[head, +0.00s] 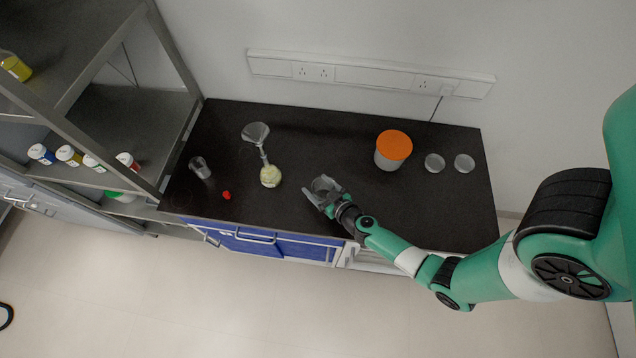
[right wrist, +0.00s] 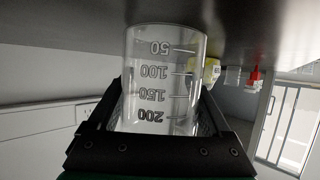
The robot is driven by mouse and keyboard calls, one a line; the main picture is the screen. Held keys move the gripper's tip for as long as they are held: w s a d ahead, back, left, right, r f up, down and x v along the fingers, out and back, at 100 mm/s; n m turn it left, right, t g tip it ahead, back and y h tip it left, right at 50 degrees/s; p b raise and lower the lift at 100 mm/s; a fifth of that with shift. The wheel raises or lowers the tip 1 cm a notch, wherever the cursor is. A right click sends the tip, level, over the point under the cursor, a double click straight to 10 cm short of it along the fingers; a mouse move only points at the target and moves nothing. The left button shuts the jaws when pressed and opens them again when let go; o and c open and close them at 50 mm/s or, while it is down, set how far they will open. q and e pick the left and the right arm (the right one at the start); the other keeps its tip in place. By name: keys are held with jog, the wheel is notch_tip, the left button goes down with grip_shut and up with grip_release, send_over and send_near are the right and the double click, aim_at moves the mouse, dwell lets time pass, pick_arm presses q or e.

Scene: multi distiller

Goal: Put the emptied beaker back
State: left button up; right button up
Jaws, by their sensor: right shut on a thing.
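A clear glass beaker (right wrist: 165,85) with printed volume marks stands between the fingers of my right gripper (right wrist: 160,125) in the right wrist view. It looks empty and the fingers are shut on it. In the head view, my right gripper (head: 324,190) is over the front middle of the black bench, right of the round flask; the beaker is hard to make out there. I cannot tell whether the beaker touches the bench. My left gripper is not in view.
A small glass vessel (head: 200,168) and a red object (head: 227,195) are at the bench's left. An orange-lidded container (head: 393,148) and two clear round dishes (head: 434,163) (head: 464,163) are at the right. The bench (head: 330,135) is clear between flask and container. Shelves hold several bottles at left.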

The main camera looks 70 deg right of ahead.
jog(key=shift+f, duration=0.2)
jog(key=o, duration=1.3)
jog(key=shift+r, duration=0.1)
jog(key=shift+s+a+r, duration=0.1)
jog(key=shift+r, duration=0.15)
jog(key=p+v, duration=0.3)
jog(key=v, duration=0.7)
jog(key=shift+s+a+r, duration=0.1)
jog(key=shift+s+a, duration=0.05)
jog(key=shift+a, duration=0.1)
jog(key=shift+s+a+r, duration=0.2)
jog(key=shift+s, duration=0.35)
